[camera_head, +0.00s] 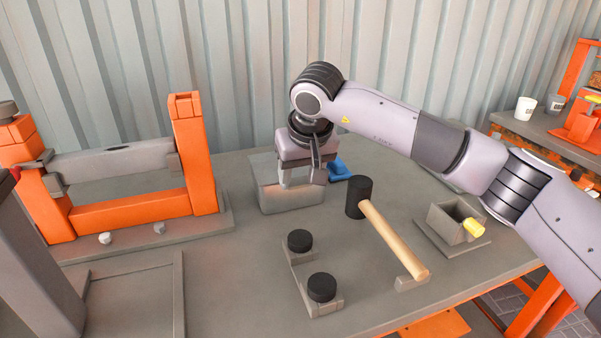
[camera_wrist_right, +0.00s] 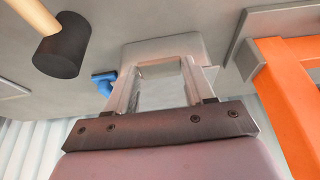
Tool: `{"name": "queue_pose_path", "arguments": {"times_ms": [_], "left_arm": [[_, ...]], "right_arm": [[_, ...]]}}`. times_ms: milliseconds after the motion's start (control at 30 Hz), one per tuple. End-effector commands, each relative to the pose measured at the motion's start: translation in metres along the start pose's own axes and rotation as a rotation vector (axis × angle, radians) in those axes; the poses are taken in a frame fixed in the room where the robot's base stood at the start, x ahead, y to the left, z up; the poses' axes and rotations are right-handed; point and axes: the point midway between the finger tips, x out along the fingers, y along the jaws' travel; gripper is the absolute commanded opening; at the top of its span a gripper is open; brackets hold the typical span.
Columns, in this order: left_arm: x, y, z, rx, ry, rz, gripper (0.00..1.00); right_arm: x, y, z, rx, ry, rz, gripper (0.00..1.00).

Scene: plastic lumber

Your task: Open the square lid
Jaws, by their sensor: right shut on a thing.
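A grey square box with its lid (camera_head: 290,200) stands on the table near the middle, by the back wall. Its pale top edge also shows in the right wrist view (camera_wrist_right: 160,46). My right gripper (camera_head: 302,182) points down over the box from above. In the right wrist view its two fingers (camera_wrist_right: 160,72) stand on either side of a pale grey part of the lid and are shut on it. The fingers and wrist hide much of the lid's top, and I cannot tell whether the lid is raised. My left gripper is not in view.
A black-headed mallet (camera_head: 358,192) with a wooden handle lies right of the box. A blue item (camera_head: 339,170) sits close behind it. Two black round knobs (camera_head: 300,240) stand in front. An orange frame (camera_head: 190,150) rises at left. A grey holder (camera_head: 450,220) stands at right.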

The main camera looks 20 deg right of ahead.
Motion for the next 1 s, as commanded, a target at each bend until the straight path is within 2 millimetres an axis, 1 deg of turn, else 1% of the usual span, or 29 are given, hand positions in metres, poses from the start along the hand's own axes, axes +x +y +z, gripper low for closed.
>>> {"name": "queue_pose_path", "arguments": {"times_ms": [33, 267, 433, 600, 800, 1000], "left_arm": [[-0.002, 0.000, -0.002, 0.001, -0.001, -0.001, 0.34], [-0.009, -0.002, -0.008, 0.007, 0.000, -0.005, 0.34], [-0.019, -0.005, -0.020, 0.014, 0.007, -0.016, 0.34], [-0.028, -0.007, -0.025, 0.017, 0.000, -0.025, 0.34], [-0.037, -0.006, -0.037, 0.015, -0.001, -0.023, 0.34], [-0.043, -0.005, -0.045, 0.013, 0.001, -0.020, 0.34]], "right_arm": [[-0.007, 0.000, -0.006, 0.002, 0.018, -0.002, 0.00], [-0.024, 0.001, -0.020, 0.003, 0.025, -0.001, 0.00], [-0.041, 0.001, -0.036, 0.005, 0.027, -0.001, 0.00], [-0.052, 0.002, -0.052, 0.006, 0.026, 0.001, 0.00], [-0.059, 0.001, -0.067, 0.005, 0.023, 0.001, 0.00], [-0.062, 0.002, -0.076, 0.005, 0.023, 0.002, 0.00]]}}
